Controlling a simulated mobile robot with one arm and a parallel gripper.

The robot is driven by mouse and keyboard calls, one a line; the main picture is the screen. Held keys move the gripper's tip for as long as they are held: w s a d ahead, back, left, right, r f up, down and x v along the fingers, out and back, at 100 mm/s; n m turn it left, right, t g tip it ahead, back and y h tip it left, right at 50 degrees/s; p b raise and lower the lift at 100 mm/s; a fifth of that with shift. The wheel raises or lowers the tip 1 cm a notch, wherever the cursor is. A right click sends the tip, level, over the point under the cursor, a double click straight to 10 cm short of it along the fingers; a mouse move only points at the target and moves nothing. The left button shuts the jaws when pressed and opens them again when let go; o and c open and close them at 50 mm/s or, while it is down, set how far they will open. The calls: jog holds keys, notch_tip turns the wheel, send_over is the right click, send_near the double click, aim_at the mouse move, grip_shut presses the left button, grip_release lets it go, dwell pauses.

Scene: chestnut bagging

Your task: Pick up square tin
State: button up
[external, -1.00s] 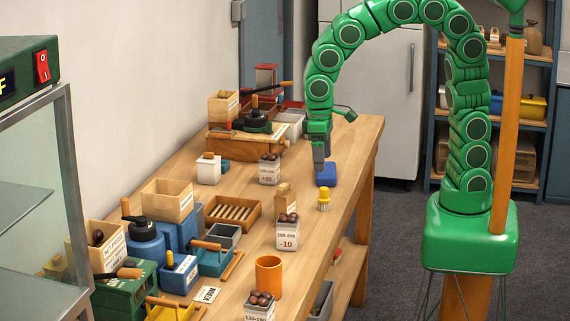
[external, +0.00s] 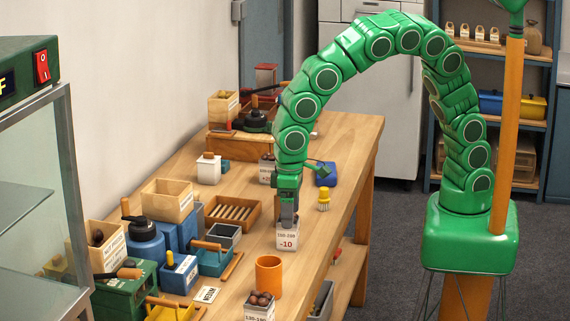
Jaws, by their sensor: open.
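A white square tin (external: 288,241) labelled -10 stands on the wooden bench, near its right edge. My gripper (external: 288,219) points down directly over this tin, with its fingertips at the tin's top. The gripper hides the tin's chestnuts, and I cannot tell whether the fingers touch it. Another white tin (external: 267,176) with chestnuts stands further back, partly behind my arm. A third tin (external: 259,311) full of chestnuts stands at the front edge of the picture.
An orange cup (external: 268,275) stands in front of the -10 tin. A yellow brush (external: 324,200) and a blue block (external: 326,176) stand behind it to the right. A slatted wooden tray (external: 233,213) and a grey box (external: 224,234) lie to its left.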

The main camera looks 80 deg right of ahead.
jog(key=shift+w+f, duration=0.15)
jog(key=shift+f, duration=1.25)
jog(key=shift+w+f, duration=0.15)
jog(key=shift+f, duration=1.2)
jog(key=c, duration=1.1)
jog(key=shift+r, duration=0.55)
notch_tip(320, 180, up, 2)
jog(key=shift+r, duration=0.15)
jog(key=shift+s+d+r, duration=1.35)
jog(key=shift+s+r, duration=0.25)
jog(key=shift+s, duration=0.3)
jog(key=shift+s+d+r, duration=1.35)
jog(key=shift+s+r, duration=0.25)
jog(key=shift+s, duration=0.3)
jog(key=shift+s+d+r, duration=1.35)
jog(key=shift+s+r, duration=0.25)
jog(key=shift+s, duration=0.3)
